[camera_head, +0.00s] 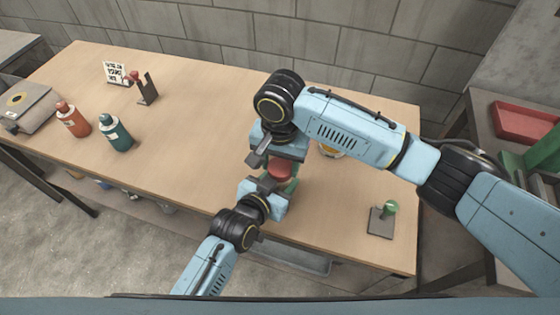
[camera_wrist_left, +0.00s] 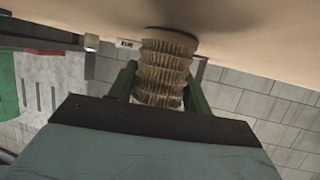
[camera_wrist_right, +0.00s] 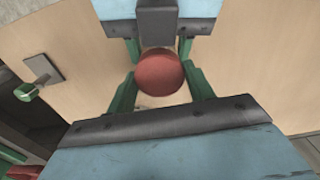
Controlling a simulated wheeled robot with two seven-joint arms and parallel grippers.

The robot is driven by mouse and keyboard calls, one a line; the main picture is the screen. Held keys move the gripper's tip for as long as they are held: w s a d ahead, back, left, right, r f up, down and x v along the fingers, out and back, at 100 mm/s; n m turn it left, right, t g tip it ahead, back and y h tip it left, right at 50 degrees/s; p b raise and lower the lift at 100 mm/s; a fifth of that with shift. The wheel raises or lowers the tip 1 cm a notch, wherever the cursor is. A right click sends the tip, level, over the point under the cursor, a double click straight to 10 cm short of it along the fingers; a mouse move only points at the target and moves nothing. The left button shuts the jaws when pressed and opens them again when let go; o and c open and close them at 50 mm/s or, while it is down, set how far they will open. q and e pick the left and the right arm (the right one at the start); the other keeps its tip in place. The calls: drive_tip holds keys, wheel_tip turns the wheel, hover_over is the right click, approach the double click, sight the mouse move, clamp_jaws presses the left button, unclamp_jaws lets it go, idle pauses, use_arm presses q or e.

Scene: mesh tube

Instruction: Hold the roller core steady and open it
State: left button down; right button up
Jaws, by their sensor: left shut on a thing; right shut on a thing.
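The roller core (camera_wrist_left: 166,68) shows in the left wrist view as a beige, ribbed upright tube with a dark rim against the table. Its round red top (camera_head: 281,170) shows between the arms in the head view, and as a red dome in the right wrist view (camera_wrist_right: 159,74). My left gripper (camera_wrist_left: 160,78) is shut on the ribbed body, one green finger on each side. My right gripper (camera_wrist_right: 160,82) is shut on the red top from above, a finger on each side. In the head view the two grippers hide most of the core.
An orange bottle (camera_head: 73,121) and a teal bottle (camera_head: 116,134) stand at the left. A dark stand (camera_head: 147,88) and a patterned card (camera_head: 115,72) are farther back. A green knob on a grey plate (camera_head: 380,222) sits at the right.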

sight(280, 166)
drive_tip(key=n, duration=0.6)
drive_tip(key=shift+n, duration=0.3)
drive_tip(key=o, duration=1.1)
drive_tip(key=shift+c, duration=0.2)
drive_tip(key=shift+r, duration=2.3)
drive_tip(key=shift+c, duration=0.3)
wheel_tip(280, 166, up, 2)
drive_tip(key=m, duration=0.4)
drive_tip(key=shift+r+m, duration=0.6)
drive_tip(key=shift+m, duration=0.6)
drive_tip(key=shift+f, duration=3.9)
